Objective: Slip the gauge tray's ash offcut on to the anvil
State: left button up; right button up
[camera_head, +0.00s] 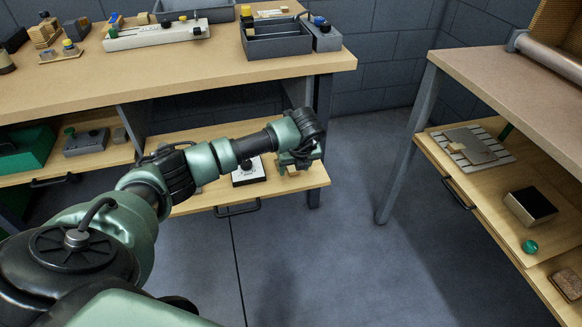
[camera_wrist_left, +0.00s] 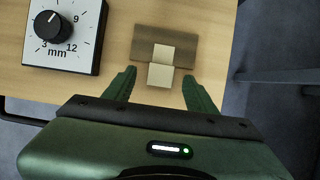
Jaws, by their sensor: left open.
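A white gauge (camera_head: 249,172) with a black dial knob sits on the lower pull-out wooden tray (camera_head: 190,207) of the left bench. In the left wrist view the gauge (camera_wrist_left: 63,33) shows at top left, its dial marked in mm. To its right lies a brown piece (camera_wrist_left: 188,49) with a pale block face (camera_wrist_left: 162,53) on it and another pale face (camera_wrist_left: 160,76) in front. I cannot tell which is the ash offcut or the anvil. My left gripper (camera_wrist_left: 158,76) is open, its fingers either side of the nearer pale face, apart from it. My right gripper is out of view.
The bench top (camera_head: 150,82) above holds a white fixture (camera_head: 158,35) and a grey bin (camera_head: 277,42). A second bench (camera_head: 500,70) stands at right, with a slatted plate (camera_head: 462,147) and a dark-topped block (camera_head: 531,206) on its shelf. Open floor lies between the benches.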

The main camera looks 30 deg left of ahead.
pick_arm(q)
jog(key=shift+f, duration=0.2)
grip_shut()
jog(key=shift+r, duration=0.15)
